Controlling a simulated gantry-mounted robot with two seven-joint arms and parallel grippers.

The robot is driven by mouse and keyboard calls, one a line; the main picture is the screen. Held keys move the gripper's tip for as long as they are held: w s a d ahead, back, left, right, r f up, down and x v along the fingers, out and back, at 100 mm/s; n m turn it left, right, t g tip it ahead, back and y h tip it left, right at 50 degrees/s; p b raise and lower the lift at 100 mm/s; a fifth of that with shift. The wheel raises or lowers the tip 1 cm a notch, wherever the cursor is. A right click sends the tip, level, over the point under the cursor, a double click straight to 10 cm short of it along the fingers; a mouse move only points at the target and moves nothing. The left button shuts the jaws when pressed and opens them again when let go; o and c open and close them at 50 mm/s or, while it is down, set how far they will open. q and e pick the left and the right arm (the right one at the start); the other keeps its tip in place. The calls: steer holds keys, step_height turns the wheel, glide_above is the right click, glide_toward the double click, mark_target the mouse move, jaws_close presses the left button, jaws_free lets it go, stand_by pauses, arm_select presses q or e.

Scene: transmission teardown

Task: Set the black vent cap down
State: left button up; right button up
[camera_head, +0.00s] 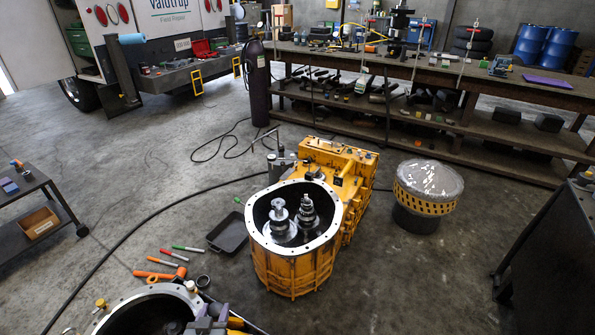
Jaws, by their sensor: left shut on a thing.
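My left gripper (213,317) shows only in part at the bottom edge, as small grey and purplish parts beside the open round housing (192,298). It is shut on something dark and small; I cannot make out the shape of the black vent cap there. The yellow transmission case (292,268) stands upright on the floor, its round mouth open upward with two metal gear shafts (279,217) inside. My right gripper is not in view.
A black tray (228,236) lies left of the case. Markers (188,249), an orange hammer (163,275) and a dark ring (203,281) lie on the floor. A drum with a yellow band (424,207) stands right. A workbench (440,75) runs behind.

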mark_target(212, 306)
arm_select(q)
steer(key=s+r+p, duration=0.3)
steer(key=r+p, duration=0.9)
steer(key=r, duration=0.1)
steer(key=s+r+p, duration=0.3)
steer(key=r+p, duration=1)
steer(key=s+r+p, duration=0.4)
steer(key=r+p, duration=0.9)
steer(key=shift+d+r, duration=0.2)
steer(key=shift+d, duration=0.15)
